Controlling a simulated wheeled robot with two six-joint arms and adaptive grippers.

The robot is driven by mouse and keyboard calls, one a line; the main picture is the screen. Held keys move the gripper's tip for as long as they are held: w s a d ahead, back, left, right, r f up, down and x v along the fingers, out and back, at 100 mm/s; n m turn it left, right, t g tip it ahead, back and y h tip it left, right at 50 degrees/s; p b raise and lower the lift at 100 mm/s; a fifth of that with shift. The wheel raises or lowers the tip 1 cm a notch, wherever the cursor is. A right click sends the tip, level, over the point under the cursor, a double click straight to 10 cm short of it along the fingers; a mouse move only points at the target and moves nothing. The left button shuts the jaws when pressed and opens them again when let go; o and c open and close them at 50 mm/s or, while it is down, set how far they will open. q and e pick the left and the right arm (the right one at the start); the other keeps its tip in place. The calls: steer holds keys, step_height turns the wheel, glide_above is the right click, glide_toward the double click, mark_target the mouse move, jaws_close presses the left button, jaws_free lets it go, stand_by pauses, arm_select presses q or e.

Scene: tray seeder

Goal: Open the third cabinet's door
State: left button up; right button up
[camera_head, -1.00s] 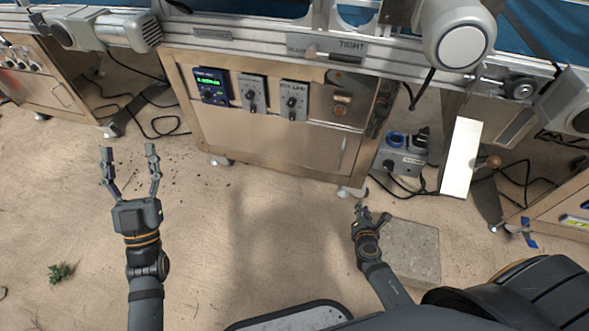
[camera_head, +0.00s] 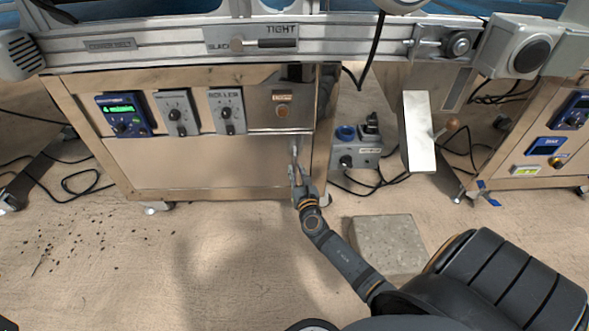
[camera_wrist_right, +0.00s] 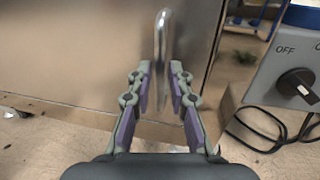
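A metal cabinet (camera_head: 160,194) stands at the centre of the head view, with a plain closed door (camera_head: 195,160) under its control panel. A slim vertical handle (camera_head: 294,147) is at the door's right side. My right gripper (camera_head: 297,173) is at the handle's lower part. In the right wrist view, the gripper (camera_wrist_right: 160,82) is open, with its two purple-padded fingers on either side of the upright metal handle (camera_wrist_right: 161,38). A gap shows on both sides, and I cannot tell how deep the handle sits between the fingers. My left gripper is out of view.
A grey switch box (camera_head: 357,158) with cables stands right of the cabinet. A concrete slab (camera_head: 387,246) lies on the floor at front right. Another cabinet (camera_head: 520,168) stands at the right. Floor in front of the door is mostly clear.

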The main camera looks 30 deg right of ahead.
steer(key=shift+x, duration=1.35)
jaws_close()
